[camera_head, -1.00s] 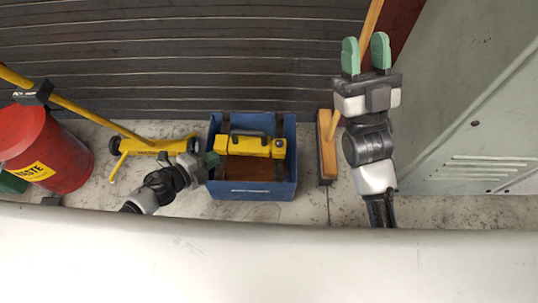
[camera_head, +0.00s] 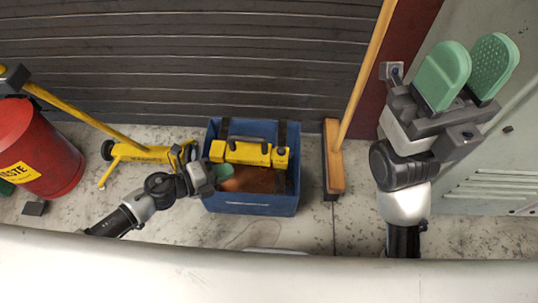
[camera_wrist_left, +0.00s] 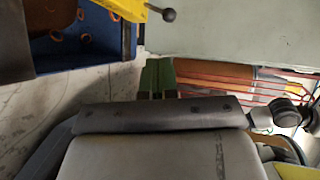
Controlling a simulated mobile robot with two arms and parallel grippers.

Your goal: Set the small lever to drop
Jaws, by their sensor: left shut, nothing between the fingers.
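A short grey rod with a dark ball knob, which looks like a small lever (camera_wrist_left: 168,14), sticks out from a yellow part (camera_wrist_left: 127,8) at the top of the left wrist view. I cannot read any drop marking. My left gripper (camera_wrist_left: 157,76) is shut and empty, below the knob in that view and apart from it. In the head view my left gripper (camera_head: 224,171) is at the left side of the blue box (camera_head: 250,207), in front of the yellow body (camera_head: 250,153). The lever cannot be made out there. My right gripper (camera_head: 468,75) is open and empty at the upper right.
A red waste bin (camera_head: 35,150) and a yellow wheeled stand (camera_head: 140,152) are at the left. A broom (camera_head: 334,165) leans right of the box. A grey-green cabinet (camera_head: 490,165) stands at the right. Bare floor (camera_head: 310,220) shows around the box.

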